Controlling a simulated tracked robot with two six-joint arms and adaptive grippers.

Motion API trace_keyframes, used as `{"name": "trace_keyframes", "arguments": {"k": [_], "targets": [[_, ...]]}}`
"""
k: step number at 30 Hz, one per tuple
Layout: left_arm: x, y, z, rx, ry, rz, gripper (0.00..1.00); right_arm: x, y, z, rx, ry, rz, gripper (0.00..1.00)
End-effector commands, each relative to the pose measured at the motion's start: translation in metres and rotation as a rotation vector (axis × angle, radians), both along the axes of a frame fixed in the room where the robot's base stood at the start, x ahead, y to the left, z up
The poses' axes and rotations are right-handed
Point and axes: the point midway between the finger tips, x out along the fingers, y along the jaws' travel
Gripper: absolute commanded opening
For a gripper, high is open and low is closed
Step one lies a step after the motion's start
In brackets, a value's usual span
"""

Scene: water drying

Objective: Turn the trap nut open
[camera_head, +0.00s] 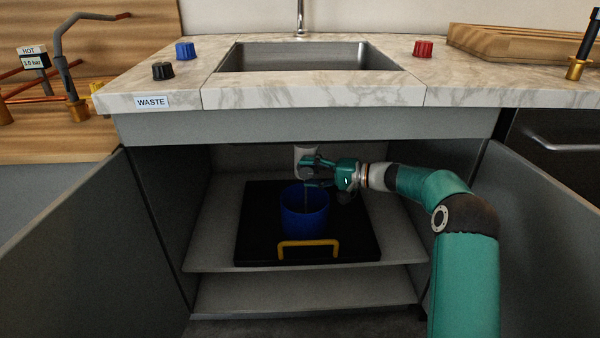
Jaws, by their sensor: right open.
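A pale trap body (304,150) hangs under the sink, inside the open cabinet. My left gripper is not in view.
The bucket stands on a black mat (358,240) on the cabinet shelf (215,240). Open doors flank the cabinet left (70,230) and right (540,210). The counter (300,93) overhangs above, with the sink (300,58) set in it. Shelf room is free left of the mat.

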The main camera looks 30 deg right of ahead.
Motion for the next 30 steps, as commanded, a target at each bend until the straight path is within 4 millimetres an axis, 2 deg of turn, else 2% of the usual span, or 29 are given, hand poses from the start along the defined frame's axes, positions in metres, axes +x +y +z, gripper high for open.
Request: {"name": "trace_keyframes", "arguments": {"k": [6, 12, 17, 30], "targets": [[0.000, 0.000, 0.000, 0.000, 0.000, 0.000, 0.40, -0.038, -0.028, 0.006, -0.002, 0.002, -0.002, 0.61], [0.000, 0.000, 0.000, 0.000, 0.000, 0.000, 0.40, -0.060, -0.043, 0.010, 0.000, 0.002, -0.001, 0.61], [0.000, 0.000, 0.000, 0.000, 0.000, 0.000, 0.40, -0.066, -0.047, 0.011, 0.000, 0.002, 0.002, 0.61], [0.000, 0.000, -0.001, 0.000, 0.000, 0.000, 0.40, -0.066, -0.047, 0.011, -0.001, 0.002, 0.002, 0.61]]}}
